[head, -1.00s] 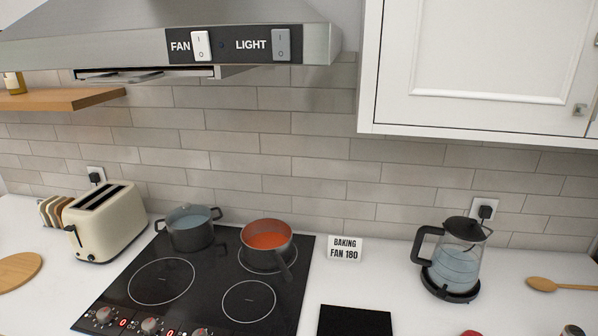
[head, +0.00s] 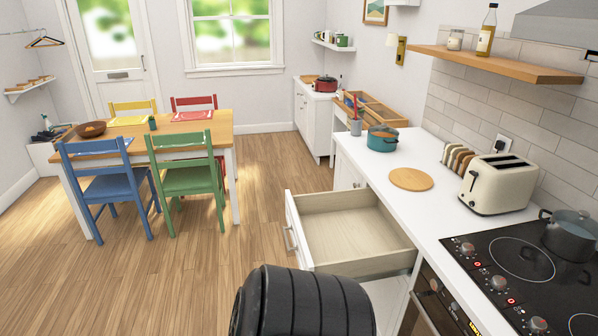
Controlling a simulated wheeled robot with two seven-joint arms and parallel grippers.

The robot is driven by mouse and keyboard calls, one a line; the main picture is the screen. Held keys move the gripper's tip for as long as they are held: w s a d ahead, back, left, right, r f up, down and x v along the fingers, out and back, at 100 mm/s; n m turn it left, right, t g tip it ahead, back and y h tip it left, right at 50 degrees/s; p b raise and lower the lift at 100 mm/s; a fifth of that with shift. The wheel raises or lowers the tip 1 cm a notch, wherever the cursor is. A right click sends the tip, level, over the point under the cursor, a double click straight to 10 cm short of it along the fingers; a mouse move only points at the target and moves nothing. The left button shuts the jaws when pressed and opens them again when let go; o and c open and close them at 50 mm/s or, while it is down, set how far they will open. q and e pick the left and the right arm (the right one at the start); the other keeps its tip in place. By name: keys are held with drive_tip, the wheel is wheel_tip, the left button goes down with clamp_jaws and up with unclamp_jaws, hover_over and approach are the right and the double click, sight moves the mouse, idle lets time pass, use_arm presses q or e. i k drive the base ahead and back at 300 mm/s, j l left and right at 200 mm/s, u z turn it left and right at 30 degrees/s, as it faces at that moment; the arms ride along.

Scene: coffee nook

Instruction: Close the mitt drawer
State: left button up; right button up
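An open drawer (head: 345,232) juts out from the white counter, left of the oven. Its inside is pale wood and looks empty. Its white front with a metal handle (head: 289,238) faces left, into the room. A dark rounded part of my own body covers the area just below the drawer's near corner. Neither of my grippers shows in the head view. I cannot tell whether this is the mitt drawer, as no mitt shows.
A hob (head: 520,262) with a pot (head: 570,235), a toaster (head: 498,184), a round board (head: 411,179) and a teal pot (head: 382,138) are on the counter. A dining table (head: 150,141) with chairs stands at the left. The wooden floor (head: 225,270) left of the drawer is clear.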

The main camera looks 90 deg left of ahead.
sight(350, 233)
drive_tip(key=k+u, duration=0.1)
drive_tip(key=u, duration=2.65)
